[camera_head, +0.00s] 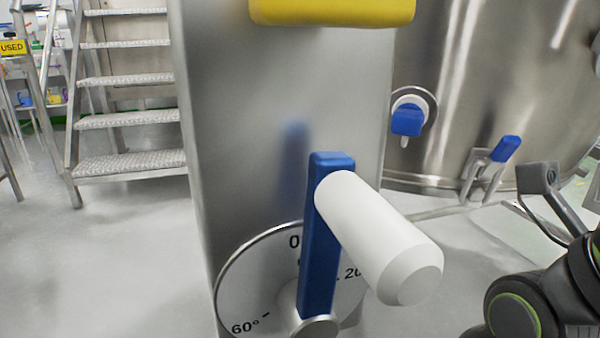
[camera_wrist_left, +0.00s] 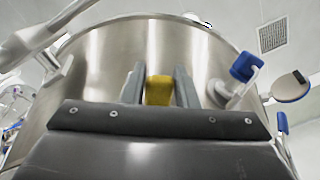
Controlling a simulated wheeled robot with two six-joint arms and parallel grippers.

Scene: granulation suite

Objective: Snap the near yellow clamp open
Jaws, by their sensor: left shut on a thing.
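In the left wrist view, my left gripper (camera_wrist_left: 159,84) is shut on the yellow clamp (camera_wrist_left: 158,92), whose yellow part shows between the two grey fingers. The steel vessel wall stands behind it. The rest of the clamp is hidden by the fingers and the dark gripper body. The left gripper does not show in the head view. At the lower right of the head view is a dark arm of mine with a green ring; its gripper fingers do not show.
A steel column (camera_head: 240,130) fills the middle, with a yellow bar (camera_head: 332,10) on top and a blue lever (camera_head: 320,240) with a white handle (camera_head: 375,232) over a dial. Blue-handled fittings (camera_head: 407,120) sit on the steel vessel (camera_head: 470,90). Steps (camera_head: 130,120) stand left; floor there is clear.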

